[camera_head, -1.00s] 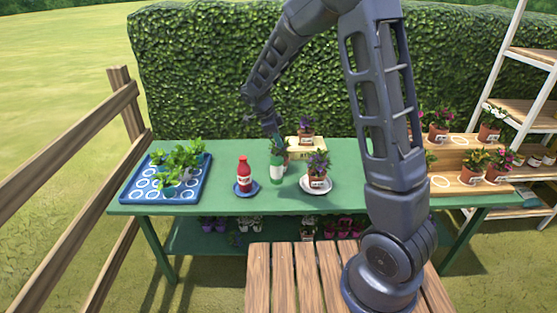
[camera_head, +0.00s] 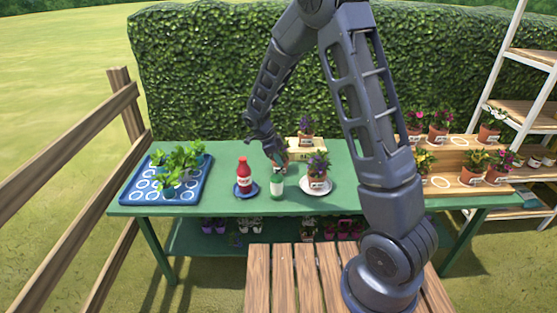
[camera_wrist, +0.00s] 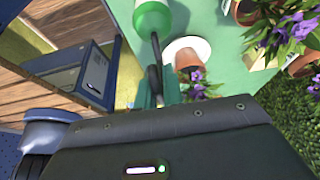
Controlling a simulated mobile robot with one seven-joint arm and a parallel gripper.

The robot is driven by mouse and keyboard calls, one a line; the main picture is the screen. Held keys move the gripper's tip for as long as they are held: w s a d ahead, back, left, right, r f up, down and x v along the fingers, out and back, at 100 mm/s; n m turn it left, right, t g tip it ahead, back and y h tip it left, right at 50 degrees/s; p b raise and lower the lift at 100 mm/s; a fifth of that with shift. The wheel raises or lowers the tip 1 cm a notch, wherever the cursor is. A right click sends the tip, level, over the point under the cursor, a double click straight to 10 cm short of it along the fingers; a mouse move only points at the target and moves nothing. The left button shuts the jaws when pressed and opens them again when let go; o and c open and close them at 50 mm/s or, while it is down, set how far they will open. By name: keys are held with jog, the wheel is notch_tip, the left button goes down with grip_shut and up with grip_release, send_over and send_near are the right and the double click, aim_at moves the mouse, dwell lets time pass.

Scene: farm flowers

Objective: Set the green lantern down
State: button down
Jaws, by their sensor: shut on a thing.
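The green lantern (camera_head: 277,188) is a small green-and-white cylinder at the front middle of the green table, between the red bottle and a white plate. My gripper (camera_head: 279,163) is above it, pointing down. In the wrist view the lantern (camera_wrist: 153,17) is at the top edge, partly cut off. A thin dark piece runs from it to between the fingers of my gripper (camera_wrist: 158,92), which is shut on it. The lantern looks upright. I cannot tell whether its base touches the tabletop.
The red bottle (camera_head: 244,173) stands on a blue saucer (camera_head: 246,193) just left. A potted purple flower (camera_head: 318,169) stands on the white plate (camera_head: 316,192) just right. A blue tray (camera_head: 184,196) of seedlings is far left. Table (camera_head: 222,165) is clear between tray and saucer.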

jog(key=shift+f, duration=0.1)
jog(key=c, duration=1.5)
grip_release()
jog(key=v, duration=1.2)
